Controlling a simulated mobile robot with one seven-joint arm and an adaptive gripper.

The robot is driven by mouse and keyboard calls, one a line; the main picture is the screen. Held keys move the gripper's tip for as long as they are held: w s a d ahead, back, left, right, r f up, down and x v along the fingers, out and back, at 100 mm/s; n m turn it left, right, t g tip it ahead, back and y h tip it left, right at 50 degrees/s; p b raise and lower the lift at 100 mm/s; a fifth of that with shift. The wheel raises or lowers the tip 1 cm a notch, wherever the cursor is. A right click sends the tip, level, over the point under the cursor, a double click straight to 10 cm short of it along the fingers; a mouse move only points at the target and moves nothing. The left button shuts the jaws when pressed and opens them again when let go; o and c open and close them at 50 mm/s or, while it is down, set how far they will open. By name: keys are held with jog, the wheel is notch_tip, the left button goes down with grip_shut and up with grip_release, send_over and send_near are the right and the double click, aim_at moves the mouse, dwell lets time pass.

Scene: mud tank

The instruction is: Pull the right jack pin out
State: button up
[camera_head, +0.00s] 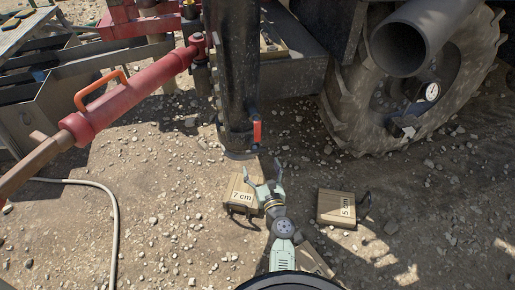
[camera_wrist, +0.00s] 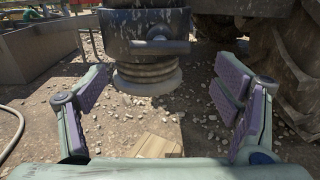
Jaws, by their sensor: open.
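A grey metal bar with a raised knob, which looks like the jack pin (camera_wrist: 160,47), lies across the front of the housing. A red handle (camera_head: 257,132) shows on the leg's right side in the head view; I cannot tell whether it belongs to the pin. My gripper (camera_head: 264,172) is open and empty, in front of the leg and apart from it.
Wooden blocks marked 7 cm (camera_head: 241,195) and 5 cm (camera_head: 336,208) lie near my gripper. A large tyre (camera_head: 365,125) and a grey pipe (camera_head: 412,40) are at right. A red cylinder (camera_head: 125,97) slants at left, above a hose (camera_head: 112,205).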

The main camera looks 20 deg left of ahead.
aim_at(256, 152)
jog(key=x, duration=0.7)
jog(key=shift+w+a+p, duration=0.2)
jog(key=shift+w+p, duration=0.1)
jog(key=shift+c, duration=0.2)
jog(key=c, duration=1.6)
jog(key=v, duration=0.5)
jog(key=shift+s+d+f, duration=0.1)
jog(key=shift+s+d, duration=0.05)
jog(key=shift+s, duration=0.05)
jog(key=shift+c, duration=0.2)
jog(key=o, duration=1.7)
jog(key=shift+r, duration=0.25)
